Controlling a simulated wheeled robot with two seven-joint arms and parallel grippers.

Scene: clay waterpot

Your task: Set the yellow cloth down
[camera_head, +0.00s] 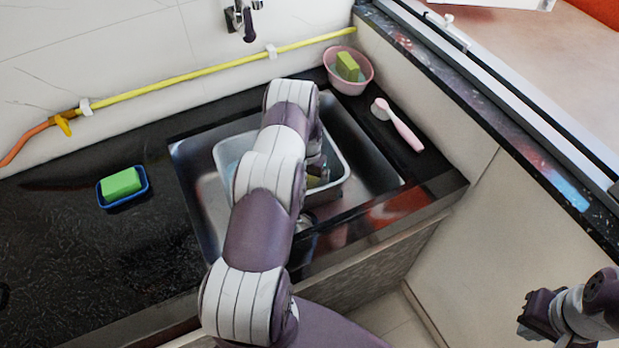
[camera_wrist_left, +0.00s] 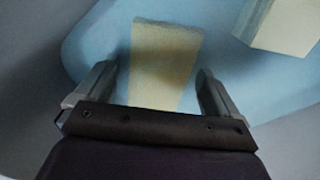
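In the left wrist view, the yellow cloth (camera_wrist_left: 163,62) is a pale yellow block-like piece over a light blue surface. My left gripper (camera_wrist_left: 158,78) has its fingers spread on either side of it, with a gap at the left finger. In the head view, my left arm reaches over the sink and hides most of that gripper.
A grey tub (camera_head: 338,170) stands in the sink (camera_head: 372,160). A second pale block (camera_wrist_left: 283,22) lies nearby in the wrist view. A green sponge (camera_head: 121,184) sits in a blue dish. A pink bowl (camera_head: 349,84) and pink brush (camera_head: 404,130) are at the back right.

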